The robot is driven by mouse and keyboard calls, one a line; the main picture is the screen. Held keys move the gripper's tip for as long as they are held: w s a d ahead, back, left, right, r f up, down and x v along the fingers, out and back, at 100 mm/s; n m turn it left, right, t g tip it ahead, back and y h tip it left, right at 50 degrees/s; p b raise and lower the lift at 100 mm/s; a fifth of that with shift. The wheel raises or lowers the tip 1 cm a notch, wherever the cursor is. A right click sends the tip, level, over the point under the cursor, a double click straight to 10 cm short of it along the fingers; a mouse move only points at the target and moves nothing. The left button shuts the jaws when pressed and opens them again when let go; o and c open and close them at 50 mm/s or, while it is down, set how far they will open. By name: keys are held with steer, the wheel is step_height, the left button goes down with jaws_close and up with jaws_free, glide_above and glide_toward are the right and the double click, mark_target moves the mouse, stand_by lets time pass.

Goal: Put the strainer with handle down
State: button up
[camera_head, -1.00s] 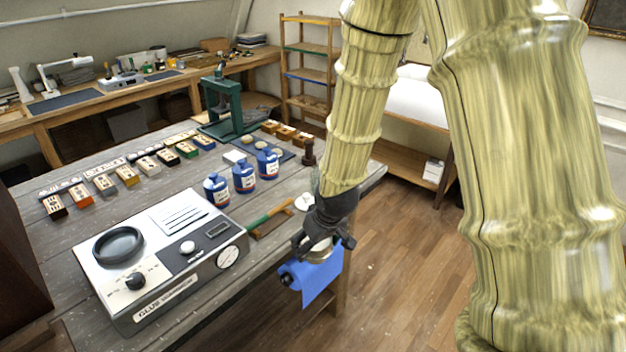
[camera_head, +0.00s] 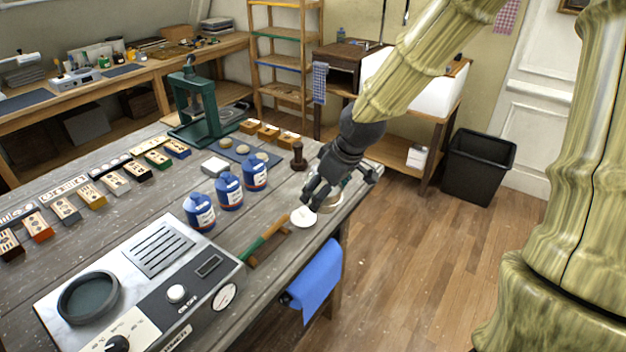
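The strainer (camera_head: 331,205) shows as a small round, tan-and-metal rim under my gripper, by the right front edge of the grey workbench (camera_head: 205,262). My gripper (camera_head: 338,190) points down over it, with dark fingers on either side. It appears to hold the strainer, though the grip itself is mostly hidden. The strainer's handle is hidden by the fingers. I cannot tell whether the strainer touches the bench top. A white round piece (camera_head: 303,217) lies on the bench just left of it.
A glue machine (camera_head: 140,285) fills the front left.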

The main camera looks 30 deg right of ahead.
steer(key=shift+w+d+f+p, duration=0.8)
steer(key=shift+w+d+p, duration=0.15)
steer(key=shift+w, duration=1.15)
steer(key=shift+w+d+f+p, duration=0.85)
steer(key=shift+w+d, duration=0.2)
steer(key=shift+w, duration=1)
steer(key=shift+w+d+f+p, duration=0.8)
steer(key=shift+w+d+p, duration=0.15)
steer(key=shift+w, duration=1.15)
steer(key=shift+f, duration=0.3)
steer(key=o, duration=1.1)
steer(key=shift+r, duration=0.1)
steer(key=shift+b+v, duration=1.3)
steer(key=shift+v, duration=4.95)
steer(key=shift+w, duration=0.15)
